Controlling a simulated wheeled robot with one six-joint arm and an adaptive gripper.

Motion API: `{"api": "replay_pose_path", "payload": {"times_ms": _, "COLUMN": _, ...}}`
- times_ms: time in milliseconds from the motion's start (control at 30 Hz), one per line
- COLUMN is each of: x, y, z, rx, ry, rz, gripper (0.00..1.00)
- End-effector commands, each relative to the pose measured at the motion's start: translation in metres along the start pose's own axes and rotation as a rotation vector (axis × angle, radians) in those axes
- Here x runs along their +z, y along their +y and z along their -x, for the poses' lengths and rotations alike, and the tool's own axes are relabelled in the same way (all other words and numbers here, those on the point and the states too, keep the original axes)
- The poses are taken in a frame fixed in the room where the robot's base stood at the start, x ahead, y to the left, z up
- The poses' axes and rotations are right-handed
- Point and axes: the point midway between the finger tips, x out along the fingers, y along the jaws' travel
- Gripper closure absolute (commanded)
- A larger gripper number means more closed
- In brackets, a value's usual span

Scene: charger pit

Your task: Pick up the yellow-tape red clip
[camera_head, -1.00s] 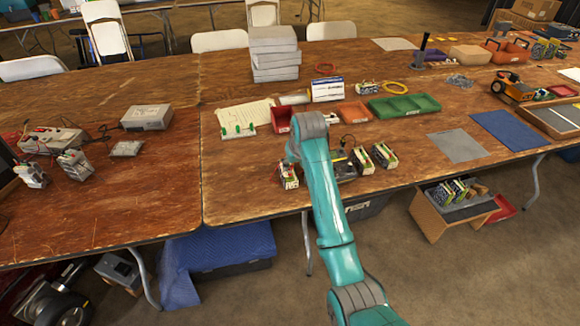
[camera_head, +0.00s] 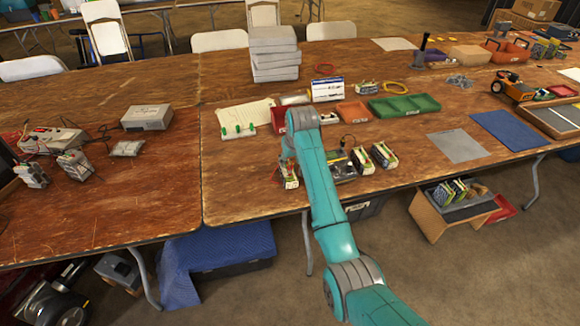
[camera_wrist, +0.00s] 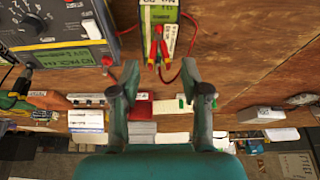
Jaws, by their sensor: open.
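A red clip (camera_wrist: 157,49) with a yellow band shows in the wrist view, at the near end of a battery pack (camera_wrist: 160,12) with a green label. A red lead runs from the clip. My gripper (camera_wrist: 160,68) is open, with one finger on each side of the clip's handles and nothing visibly held. The handles lie at or just beyond the fingertips; I cannot tell if they touch. In the head view a battery pack (camera_head: 290,182) with red on top stands left of my arm, near the table's front edge; my arm hides the gripper there.
In the wrist view a grey charger (camera_wrist: 50,25) with knobs and a green display stands close to the left finger. More battery packs (camera_head: 384,156) stand right of my arm. A red bin (camera_head: 279,120) and green tray (camera_head: 404,106) lie behind.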

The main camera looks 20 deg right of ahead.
Motion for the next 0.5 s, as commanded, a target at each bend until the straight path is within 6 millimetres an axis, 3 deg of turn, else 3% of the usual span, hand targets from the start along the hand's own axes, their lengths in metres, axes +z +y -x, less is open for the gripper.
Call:
{"api": "replay_pose_path", "payload": {"times_ms": 200, "x": 0.001, "y": 0.001, "z": -0.027, "rx": 0.0, "ry": -0.001, "rz": 0.0, "gripper": 0.54}}
{"api": "replay_pose_path", "payload": {"times_ms": 500, "x": 0.001, "y": 0.001, "z": -0.031, "rx": 0.0, "ry": 0.001, "rz": 0.0, "gripper": 0.54}}
